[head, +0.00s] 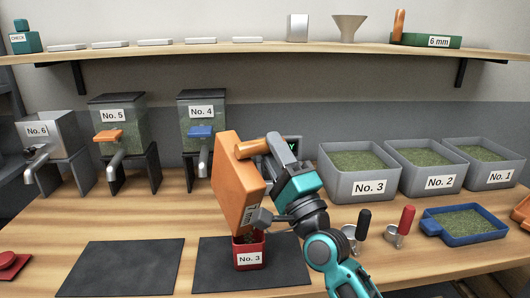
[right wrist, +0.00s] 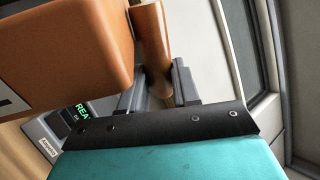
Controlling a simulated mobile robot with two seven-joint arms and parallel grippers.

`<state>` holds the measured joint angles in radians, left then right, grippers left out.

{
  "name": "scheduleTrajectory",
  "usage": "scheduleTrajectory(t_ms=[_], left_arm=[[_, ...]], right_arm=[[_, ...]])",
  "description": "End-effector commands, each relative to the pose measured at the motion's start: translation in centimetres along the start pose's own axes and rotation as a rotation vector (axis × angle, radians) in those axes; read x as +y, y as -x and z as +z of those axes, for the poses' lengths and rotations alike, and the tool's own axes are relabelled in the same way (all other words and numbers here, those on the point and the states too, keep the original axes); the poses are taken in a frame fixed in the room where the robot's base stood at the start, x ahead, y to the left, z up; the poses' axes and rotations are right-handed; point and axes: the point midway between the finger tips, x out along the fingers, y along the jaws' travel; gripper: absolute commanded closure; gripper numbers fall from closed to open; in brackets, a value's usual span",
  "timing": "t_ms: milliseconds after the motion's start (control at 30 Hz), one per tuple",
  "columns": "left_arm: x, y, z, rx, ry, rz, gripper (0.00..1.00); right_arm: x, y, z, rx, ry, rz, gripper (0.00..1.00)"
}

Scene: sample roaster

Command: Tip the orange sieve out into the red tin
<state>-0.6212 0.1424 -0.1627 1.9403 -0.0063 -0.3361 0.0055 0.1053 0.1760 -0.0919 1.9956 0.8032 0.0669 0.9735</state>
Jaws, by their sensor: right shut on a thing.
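The orange sieve (head: 238,180) is a box-shaped pan, turned steeply on its side with its lower end just above the red tin. My right gripper (head: 268,148) is shut on its wooden handle, which also shows between the fingers in the right wrist view (right wrist: 150,45). The sieve's orange wall (right wrist: 65,45) fills the upper left there. The red tin (head: 250,247), labelled No. 3, stands upright on the right dark mat. Some dark green and brown matter shows at its mouth. The inside of the sieve is hidden. My left gripper is not in view.
A dark mat (head: 122,268) at left is bare. Grey bins No. 3 (head: 357,187), No. 2 and No. 1 stand back right. Two scoops (head: 398,232) and a blue sieve (head: 465,236) lie right of my arm. A display device (right wrist: 65,125) sits behind the gripper.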

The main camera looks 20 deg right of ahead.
Motion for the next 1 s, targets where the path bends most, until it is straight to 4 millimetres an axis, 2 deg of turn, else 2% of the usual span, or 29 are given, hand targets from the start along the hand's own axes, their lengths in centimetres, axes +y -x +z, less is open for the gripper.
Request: scheduleTrajectory(t_ms=[1000], left_arm=[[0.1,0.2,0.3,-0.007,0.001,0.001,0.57]], right_arm=[[2.6,1.6,-6.4,0.211,-0.334,-0.002,1.00]])
